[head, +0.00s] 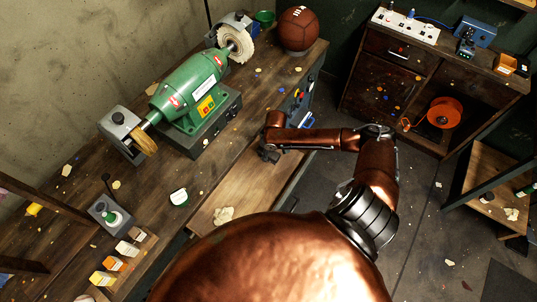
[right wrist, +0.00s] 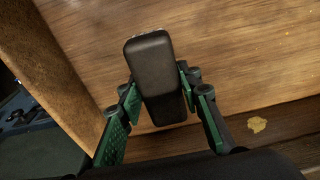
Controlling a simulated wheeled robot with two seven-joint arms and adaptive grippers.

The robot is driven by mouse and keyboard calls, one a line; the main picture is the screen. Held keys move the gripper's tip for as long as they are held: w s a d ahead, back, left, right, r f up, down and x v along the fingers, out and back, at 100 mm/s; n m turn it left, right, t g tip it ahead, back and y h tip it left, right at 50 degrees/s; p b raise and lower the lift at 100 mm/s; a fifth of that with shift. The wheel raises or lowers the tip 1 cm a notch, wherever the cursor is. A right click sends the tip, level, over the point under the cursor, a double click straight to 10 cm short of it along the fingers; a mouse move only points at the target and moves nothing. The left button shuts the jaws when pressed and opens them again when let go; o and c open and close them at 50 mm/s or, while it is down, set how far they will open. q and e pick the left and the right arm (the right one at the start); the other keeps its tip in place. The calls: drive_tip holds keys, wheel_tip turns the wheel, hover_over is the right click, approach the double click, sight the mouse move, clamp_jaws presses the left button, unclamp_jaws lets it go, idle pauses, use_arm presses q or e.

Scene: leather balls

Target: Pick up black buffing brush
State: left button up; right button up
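The black buffing brush (right wrist: 155,75) shows in the right wrist view as a dark, rounded block, slightly tilted. My right gripper (right wrist: 158,88) has its green-padded fingers against both sides of the brush, with no clear gap. Wooden board lies behind the brush; I cannot tell whether the brush touches it. In the head view my right gripper (head: 268,153) is at the front edge of the workbench (head: 160,222), above a lower wooden surface (head: 245,190). The brush cannot be made out there. My left gripper is not in view.
A green buffing machine (head: 190,90) stands on the bench beyond the gripper. A brown leather ball (head: 299,29) sits at the far end. A cabinet (head: 400,85) with an orange reel (head: 445,112) is at the right.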

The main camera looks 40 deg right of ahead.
drive_tip(key=c, duration=0.6)
drive_tip(key=shift+c, duration=0.3)
drive_tip(key=shift+r, duration=0.15)
